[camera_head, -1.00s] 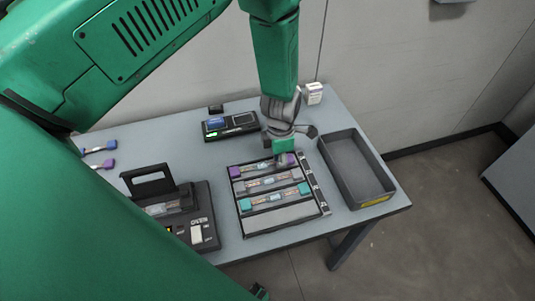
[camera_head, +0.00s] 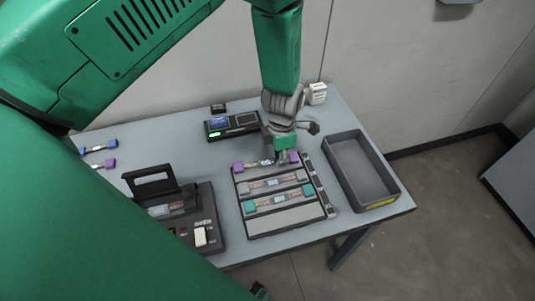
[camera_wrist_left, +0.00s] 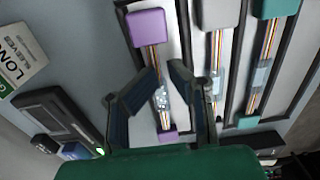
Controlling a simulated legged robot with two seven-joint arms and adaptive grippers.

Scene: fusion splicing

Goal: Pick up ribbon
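A ribbon with purple end blocks (camera_head: 239,168) lies in the back row of the dark tray (camera_head: 290,232). In the left wrist view this purple ribbon (camera_wrist_left: 162,95) runs between my fingers. My left gripper (camera_wrist_left: 165,70) is open, with one finger on each side of the ribbon's middle and visible gaps to it. In the head view my left gripper (camera_head: 280,160) is over the back row and hides part of the ribbon. A grey-ended ribbon (camera_head: 273,183) and a teal-ended ribbon (camera_head: 278,199) lie in the rows in front. My right gripper is not in view.
The splicer with its raised lid (camera_head: 150,184) stands left of the tray. An empty grey bin (camera_head: 358,165) stands to the right. A black device with a green light (camera_head: 216,134) and a white box (camera_head: 317,93) are behind. Blue and purple pieces (camera_head: 98,149) lie far left.

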